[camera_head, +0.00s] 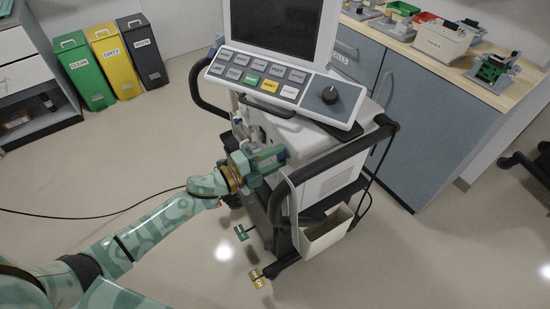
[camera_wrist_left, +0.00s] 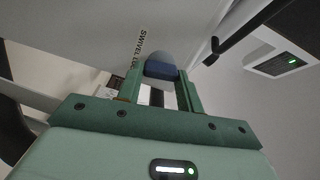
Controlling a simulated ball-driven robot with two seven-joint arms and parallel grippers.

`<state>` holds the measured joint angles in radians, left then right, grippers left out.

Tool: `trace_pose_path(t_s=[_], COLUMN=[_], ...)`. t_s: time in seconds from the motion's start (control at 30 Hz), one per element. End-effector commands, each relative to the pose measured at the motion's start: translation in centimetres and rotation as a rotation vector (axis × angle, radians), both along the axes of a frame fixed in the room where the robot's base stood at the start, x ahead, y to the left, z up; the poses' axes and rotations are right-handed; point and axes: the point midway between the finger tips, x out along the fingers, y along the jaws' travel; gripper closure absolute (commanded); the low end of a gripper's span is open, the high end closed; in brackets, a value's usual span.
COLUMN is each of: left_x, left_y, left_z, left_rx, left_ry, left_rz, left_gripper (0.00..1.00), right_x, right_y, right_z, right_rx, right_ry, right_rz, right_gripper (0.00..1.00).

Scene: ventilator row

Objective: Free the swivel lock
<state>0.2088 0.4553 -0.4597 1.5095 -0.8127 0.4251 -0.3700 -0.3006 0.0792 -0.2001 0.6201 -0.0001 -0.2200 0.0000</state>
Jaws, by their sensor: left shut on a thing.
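The ventilator cart (camera_head: 330,180) stands in the middle of the head view. My left gripper (camera_head: 278,158) reaches its left side, below the keypad, and a dark blue end shows at its fingertips. In the left wrist view my left gripper (camera_wrist_left: 160,85) has its two green fingers closed around a blue and grey knob (camera_wrist_left: 160,67). A label (camera_wrist_left: 142,45) reading "SWIVEL L…" is on the pale surface beside it, its end hidden by the finger. I cannot tell how far the knob is turned. My right gripper is in neither view.
A black push handle (camera_head: 340,155) curves close to my left gripper. Green (camera_head: 241,232) and yellow (camera_head: 257,275) pedals sit low by the casters. A cream bin (camera_head: 325,233) hangs on the cart. A grey cabinet (camera_head: 430,120) stands right; the floor at left is mostly clear.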

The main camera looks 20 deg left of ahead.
Motion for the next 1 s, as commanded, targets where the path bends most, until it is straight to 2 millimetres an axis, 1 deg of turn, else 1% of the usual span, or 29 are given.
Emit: trace_pose_path(t_s=[0.03, 0.4, 0.9, 0.93, 0.97, 1.0], left_x=[-0.07, -0.07, -0.08, -0.08, -0.09, -0.07], left_y=[-0.02, -0.02, -0.02, -0.02, -0.02, -0.02], left_z=[-0.26, -0.25, -0.26, -0.26, -0.26, -0.24], left_rx=[0.022, 0.126, 0.141, 0.141, 0.141, 0.139], left_ry=[-0.016, -0.107, -0.119, -0.119, -0.119, -0.119], left_rz=[-0.001, -0.001, -0.001, -0.001, -0.002, 0.0], left_gripper=[0.86, 0.86, 0.86, 0.61, 0.53, 0.42], right_x=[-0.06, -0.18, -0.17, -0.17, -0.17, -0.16], right_y=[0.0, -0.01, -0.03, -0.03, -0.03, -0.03], right_z=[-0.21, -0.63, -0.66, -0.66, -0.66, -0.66], right_rx=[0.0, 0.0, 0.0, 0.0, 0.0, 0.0], right_ry=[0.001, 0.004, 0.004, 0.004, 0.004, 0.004], right_rz=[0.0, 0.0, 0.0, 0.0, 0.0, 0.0], right_gripper=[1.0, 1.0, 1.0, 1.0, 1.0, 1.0])
